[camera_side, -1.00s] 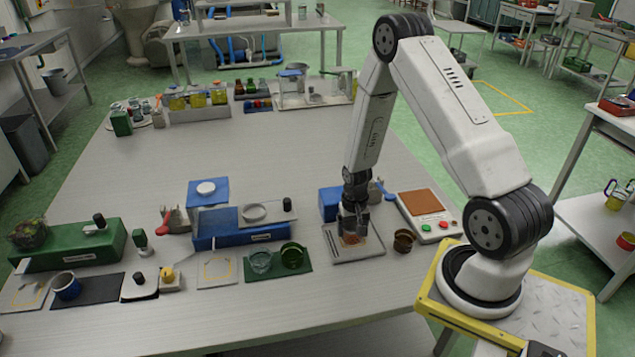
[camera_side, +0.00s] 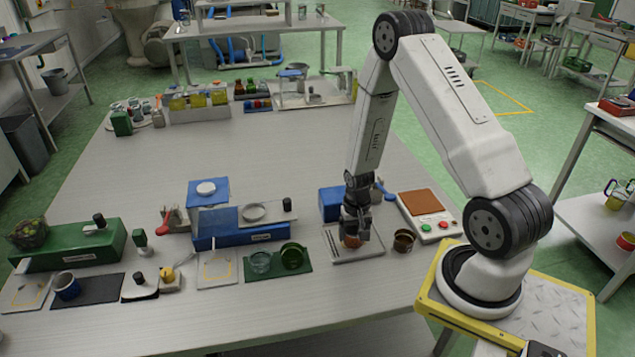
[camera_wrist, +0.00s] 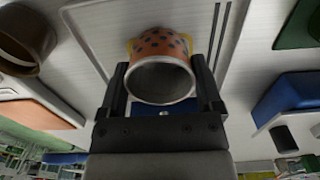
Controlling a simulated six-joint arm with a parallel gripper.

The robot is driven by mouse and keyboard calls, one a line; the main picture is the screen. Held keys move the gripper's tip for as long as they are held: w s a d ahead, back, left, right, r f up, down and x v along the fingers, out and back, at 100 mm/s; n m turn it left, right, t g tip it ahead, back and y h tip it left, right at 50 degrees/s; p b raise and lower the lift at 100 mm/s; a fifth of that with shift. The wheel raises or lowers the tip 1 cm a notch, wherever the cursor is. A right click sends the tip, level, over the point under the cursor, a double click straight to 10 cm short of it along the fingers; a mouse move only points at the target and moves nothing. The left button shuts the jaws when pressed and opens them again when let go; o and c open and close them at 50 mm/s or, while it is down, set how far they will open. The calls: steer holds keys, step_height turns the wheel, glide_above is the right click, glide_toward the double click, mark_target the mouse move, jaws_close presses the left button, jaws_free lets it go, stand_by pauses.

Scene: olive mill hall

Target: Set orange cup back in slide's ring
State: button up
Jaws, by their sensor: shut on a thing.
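The orange cup (camera_side: 351,241) with dark dots is at the grey framed tray (camera_side: 372,252) on the right of the table. My gripper (camera_side: 355,237) is shut on it. In the wrist view the cup (camera_wrist: 163,42) sits between the two dark fingers (camera_wrist: 163,68), its open mouth facing the camera. I cannot tell whether the cup still touches the tray. The slide (camera_side: 272,211) is a grey plate on a blue base (camera_side: 230,241), left of my gripper. Its pale ring (camera_side: 254,211) looks empty.
A brown cup (camera_side: 403,241) stands just right of the tray, near a button panel (camera_side: 428,216). A blue box (camera_side: 331,203) is behind my gripper.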

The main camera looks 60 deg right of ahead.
steer(key=shift+s+a, duration=0.6)
steer(key=shift+s, duration=0.05)
steer(key=shift+r, duration=0.15)
steer(key=shift+r, duration=3.15)
steer(key=shift+r, duration=0.1)
step_height(320, 180, up, 11)
glide_above(355, 246)
steer(key=d, duration=0.1)
steer(key=w+a+n, duration=0.3)
steer(key=w+a, duration=0.1)
steer(key=w, duration=1)
steer(key=w+a+n, duration=0.3)
steer(key=w+a, duration=0.2)
steer(key=w, duration=0.8)
steer(key=shift+w+d+f, duration=0.1)
steer(key=shift+d+f, duration=0.05)
steer(key=shift+f, duration=1.2)
steer(key=shift+w+d+f, duration=0.1)
steer(key=shift+d+f, duration=0.05)
steer(key=shift+f, duration=1.2)
